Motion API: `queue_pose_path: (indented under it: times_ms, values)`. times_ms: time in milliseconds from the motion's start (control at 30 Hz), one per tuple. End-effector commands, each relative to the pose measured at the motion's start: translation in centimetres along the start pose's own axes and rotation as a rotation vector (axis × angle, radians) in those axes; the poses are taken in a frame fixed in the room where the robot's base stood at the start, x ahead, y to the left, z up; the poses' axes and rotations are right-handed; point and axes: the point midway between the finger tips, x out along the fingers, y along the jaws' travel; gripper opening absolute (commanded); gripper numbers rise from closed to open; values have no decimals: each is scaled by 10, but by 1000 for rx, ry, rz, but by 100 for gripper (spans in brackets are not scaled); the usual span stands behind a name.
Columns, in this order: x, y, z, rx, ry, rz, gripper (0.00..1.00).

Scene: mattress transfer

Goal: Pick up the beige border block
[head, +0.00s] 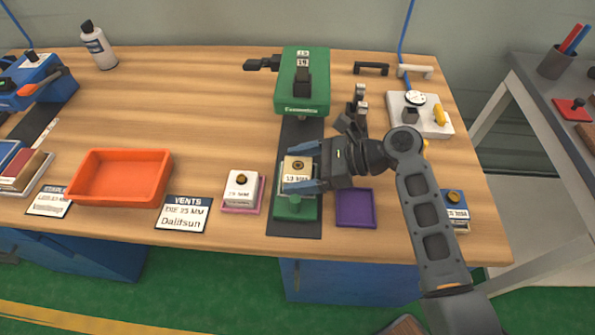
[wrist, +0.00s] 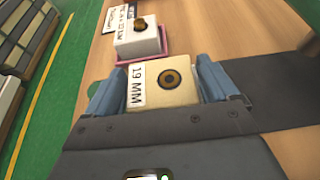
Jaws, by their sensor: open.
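The beige border block (head: 298,168) has a dark round knob and a white label. It sits on the green base plate (head: 290,211) of the green press, on the dark mat. In the wrist view the beige border block (wrist: 172,84) lies between the two blue fingers, with its label reading 19 MM. My gripper (head: 300,178) is open, with one finger on each side of the block. I cannot tell whether either finger touches it.
The green press (head: 303,85) stands just behind the block. A white block (head: 240,186) on a pink tray is to the left, and a purple tray (head: 355,208) to the right. An orange bin (head: 120,176) is farther left. A dial gauge plate (head: 425,118) is at back right.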

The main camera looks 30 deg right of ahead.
Motion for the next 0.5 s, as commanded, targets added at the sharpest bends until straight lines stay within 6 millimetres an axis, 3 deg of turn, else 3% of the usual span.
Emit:
queue_pose_path:
  times_ms: [300,500]
  values:
    - [5,0,0,-1,0,0,86]
    - [5,0,0,-1,0,0,67]
